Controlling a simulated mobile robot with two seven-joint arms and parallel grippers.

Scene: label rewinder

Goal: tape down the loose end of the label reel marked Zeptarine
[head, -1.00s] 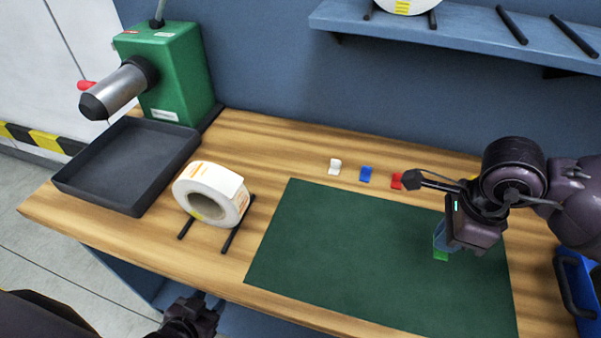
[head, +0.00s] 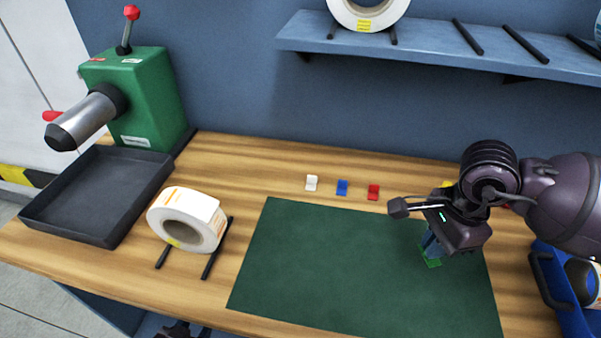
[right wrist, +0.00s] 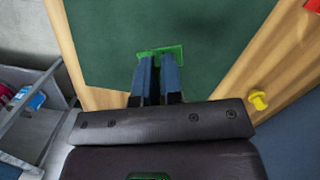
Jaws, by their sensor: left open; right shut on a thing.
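My right gripper (head: 431,250) is shut on a small green tab (head: 432,262), low over the right part of the green mat (head: 330,265). In the right wrist view the green tab (right wrist: 160,53) sticks out on both sides of the blue fingertips. My left gripper (head: 175,330) is open, mostly cut off at the bottom edge, below the reel.
White (head: 311,183), blue (head: 342,187) and red (head: 373,192) tabs stand in a row behind the mat; a yellow tab (right wrist: 258,100) is further right. A black tray (head: 45,215) lies below the green rewinder (head: 140,100). Another reel (head: 385,8) is on the shelf. A blue crate (head: 548,275) is at right.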

